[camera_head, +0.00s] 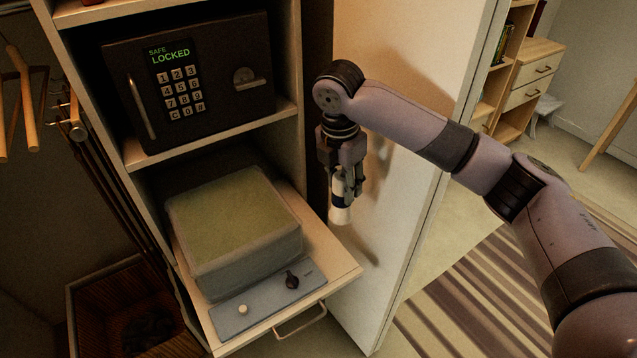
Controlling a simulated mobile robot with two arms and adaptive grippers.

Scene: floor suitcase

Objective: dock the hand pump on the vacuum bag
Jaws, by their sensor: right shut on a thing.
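My right gripper (340,172) points downward, shut on the hand pump (341,212), a small upright cylinder with a white lower part. It holds the pump in the air, to the right of the pull-out shelf and in front of the open door. What appears to be the vacuum bag (245,252) is a plump grey block with a green top on the shelf. My left gripper is out of view.
The pull-out shelf (343,269) has a front handle (301,320). A black safe (200,85) reading LOCKED sits on the shelf above. The cabinet door (400,150) stands open behind my right arm. A wooden bin (115,275) is at lower left.

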